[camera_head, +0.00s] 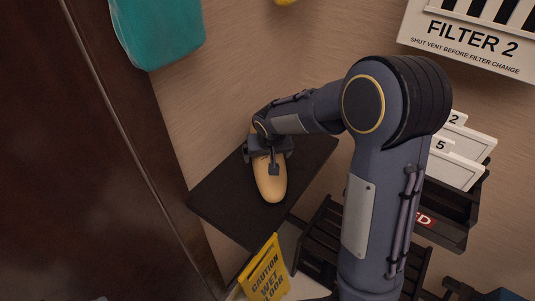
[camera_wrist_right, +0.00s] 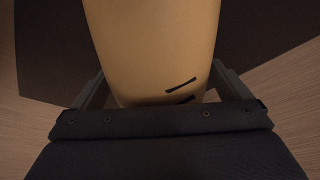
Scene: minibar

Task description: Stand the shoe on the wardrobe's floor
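The shoe (camera_head: 270,188) is smooth and tan-yellow. In the head view it is long and narrow, over a dark flat board (camera_head: 225,205); I cannot tell whether it rests on the board or is held above it. My right gripper (camera_head: 262,162) is at the shoe's upper part, hiding some of it. In the right wrist view the shoe (camera_wrist_right: 155,45) fills the middle, with short dark marks near its lower end. The gripper's fingers (camera_wrist_right: 160,88) lie along both sides of it; whether they press on it is not clear. My left gripper is out of view. I cannot identify the wardrobe for certain.
A dark brown wooden panel (camera_head: 90,180) fills the left side. A yellow caution sign (camera_head: 265,272) stands below the board. A teal object (camera_head: 158,30) is at the upper left. Dark racks with numbered white cards (camera_head: 455,165) and a filter panel (camera_head: 470,40) are at the right.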

